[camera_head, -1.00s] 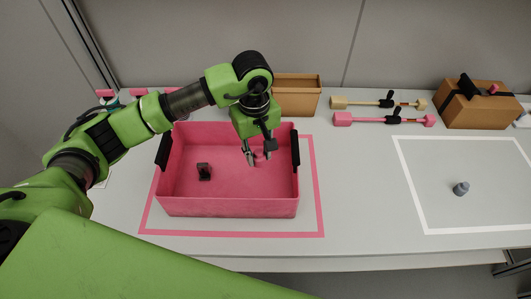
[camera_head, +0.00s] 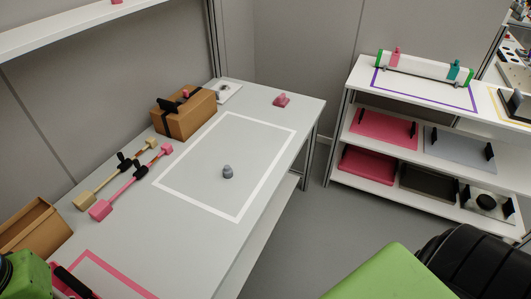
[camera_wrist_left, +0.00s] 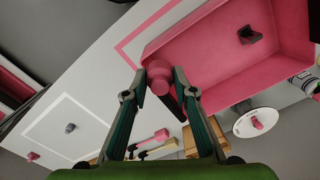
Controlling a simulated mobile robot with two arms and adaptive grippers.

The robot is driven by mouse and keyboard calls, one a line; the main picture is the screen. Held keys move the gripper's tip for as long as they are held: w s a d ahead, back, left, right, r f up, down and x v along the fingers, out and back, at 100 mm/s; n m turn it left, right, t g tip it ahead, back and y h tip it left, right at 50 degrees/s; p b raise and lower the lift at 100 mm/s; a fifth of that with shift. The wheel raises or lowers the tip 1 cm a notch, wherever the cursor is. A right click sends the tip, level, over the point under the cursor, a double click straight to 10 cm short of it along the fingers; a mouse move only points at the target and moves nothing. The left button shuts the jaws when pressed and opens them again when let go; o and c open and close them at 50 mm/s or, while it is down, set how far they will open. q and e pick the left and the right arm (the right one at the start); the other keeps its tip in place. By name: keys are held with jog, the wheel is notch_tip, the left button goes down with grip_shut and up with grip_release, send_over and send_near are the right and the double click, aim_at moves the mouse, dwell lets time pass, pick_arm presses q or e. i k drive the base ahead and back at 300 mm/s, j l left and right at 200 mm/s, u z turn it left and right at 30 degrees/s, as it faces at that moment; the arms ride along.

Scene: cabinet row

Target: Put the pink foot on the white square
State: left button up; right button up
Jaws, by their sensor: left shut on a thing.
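The pink foot (camera_wrist_left: 159,72) is held between the fingertips of my left gripper (camera_wrist_left: 159,84) in the left wrist view. The gripper is shut on it, above the table beside the pink crate. The white square (camera_head: 194,202) is an outline on the grey table in the head view. It also shows in the left wrist view (camera_wrist_left: 88,110), to the left of the held foot and apart from it. My left gripper's fingers and the foot are outside the head view. My right gripper is in neither view.
A grey foot (camera_head: 228,172) stands inside the white square. A brown box (camera_head: 187,117), a pink mallet (camera_head: 128,190) and a tan mallet (camera_head: 105,182) lie beside it. A pink piece (camera_head: 282,100) sits near the far corner. The pink crate (camera_wrist_left: 205,92) stands in its pink outline.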

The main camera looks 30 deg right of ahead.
aim_at(253, 144)
jog(key=i+l+z, duration=0.25)
jog(key=z, duration=0.2)
jog(key=i+l+z, duration=0.5)
jog(key=i+z, duration=0.2)
jog(key=z, duration=0.15)
jog(key=i, duration=0.45)
